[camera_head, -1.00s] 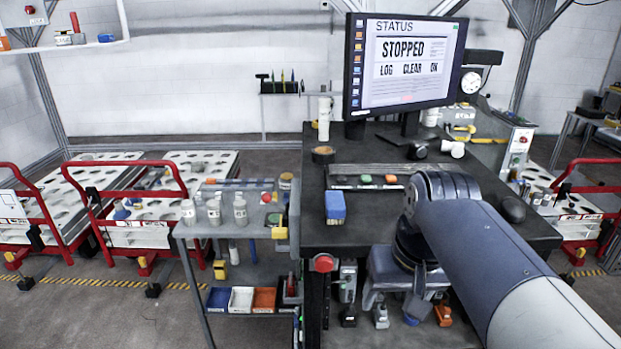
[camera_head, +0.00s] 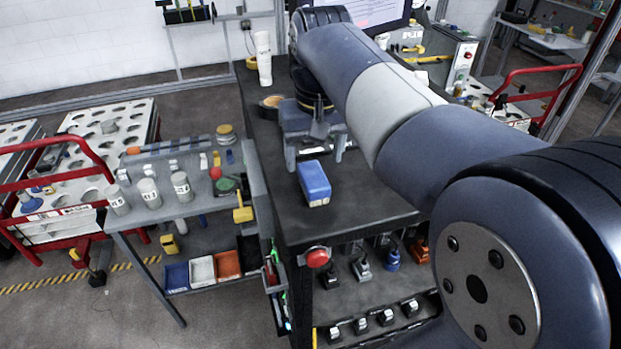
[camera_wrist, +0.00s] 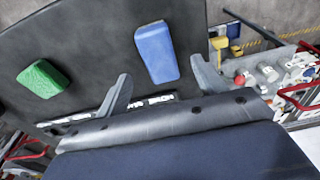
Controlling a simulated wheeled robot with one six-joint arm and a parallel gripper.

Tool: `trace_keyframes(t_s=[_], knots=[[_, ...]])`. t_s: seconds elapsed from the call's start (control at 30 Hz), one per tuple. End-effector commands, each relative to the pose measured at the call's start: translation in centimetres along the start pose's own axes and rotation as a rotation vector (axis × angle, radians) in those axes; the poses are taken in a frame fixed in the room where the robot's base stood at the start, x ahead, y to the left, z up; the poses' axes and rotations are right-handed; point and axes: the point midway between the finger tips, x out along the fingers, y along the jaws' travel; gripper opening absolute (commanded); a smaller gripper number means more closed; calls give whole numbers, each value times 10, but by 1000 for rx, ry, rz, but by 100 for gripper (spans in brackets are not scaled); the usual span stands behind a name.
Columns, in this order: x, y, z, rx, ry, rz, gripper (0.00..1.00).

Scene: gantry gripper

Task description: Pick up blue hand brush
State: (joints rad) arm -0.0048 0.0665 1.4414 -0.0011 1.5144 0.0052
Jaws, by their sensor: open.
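The blue hand brush (camera_head: 314,183) lies on the dark tabletop (camera_head: 274,190), near its left edge. It also shows in the wrist view (camera_wrist: 157,52), where its body lies just beyond the gap between my fingers. My gripper (camera_head: 315,160) is open and empty, pointing down over the table on the far side of the brush in the head view. In the wrist view, the two grey fingers of my gripper (camera_wrist: 161,72) are spread wide, and neither is seen touching the brush.
A green brush (camera_wrist: 43,78) lies left of the blue one in the wrist view. A lower cart (camera_head: 150,213) with several bottles adjoins the table's left side.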

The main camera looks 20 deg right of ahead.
Motion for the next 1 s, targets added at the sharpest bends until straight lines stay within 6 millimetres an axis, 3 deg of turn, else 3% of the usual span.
trace_keyframes(t_s=[0.17, 0.5, 1.0], knots=[[13, 0, 0, 0, -1, 0, 66], [57, 2, -2, 0, -1, 0, 66], [62, 1, -2, 0, 1, 0, 66]])
